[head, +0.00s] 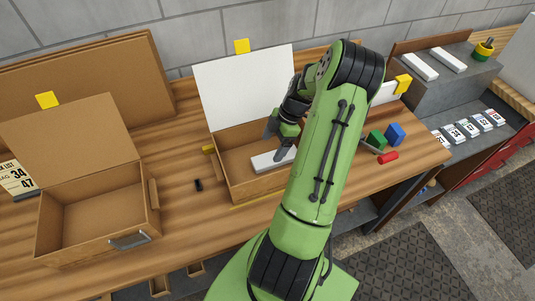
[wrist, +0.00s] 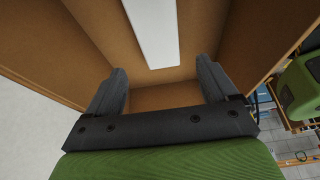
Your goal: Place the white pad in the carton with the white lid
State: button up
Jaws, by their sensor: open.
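The white pad (head: 273,160) lies in the carton with the white lid (head: 235,158), on its floor. The white lid (head: 240,90) stands open behind the carton. My gripper (head: 281,142) is inside or just over this carton, above the pad, with its jaws apart and nothing between the fingertips. In the wrist view the pad (wrist: 152,30) lies on the brown floor beyond the open fingers (wrist: 158,88). My arm hides the right part of the carton in the head view.
An empty brown carton (head: 153,210) with an open brown lid stands at the left. A small black object (head: 198,185) lies between the cartons. Green (head: 377,138), blue (head: 395,133) and red (head: 388,157) pieces lie right of my arm. White pads (head: 420,66) lie on the grey shelf.

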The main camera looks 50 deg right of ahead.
jog(key=v, duration=0.5)
jog(key=w+a+r+m+g+h, duration=0.1)
jog(key=w+a+r+m+h, duration=0.1)
jog(key=a+r, duration=0.55)
jog(key=w+a+r+m+h, duration=0.2)
jog(key=a+r, duration=0.4)
jog(key=a, duration=0.3)
jog(key=s+a+r+m+t, duration=0.2)
jog(key=s+a+m, duration=0.2)
jog(key=a, duration=0.3)
jog(key=s+a+r+m+t, duration=0.2)
jog(key=s+a+r+m, duration=0.1)
jog(key=s+a, duration=0.4)
jog(key=shift+s+a+r+m, duration=0.25)
jog(key=shift+a+r+m, duration=0.15)
jog(key=shift+a, duration=0.15)
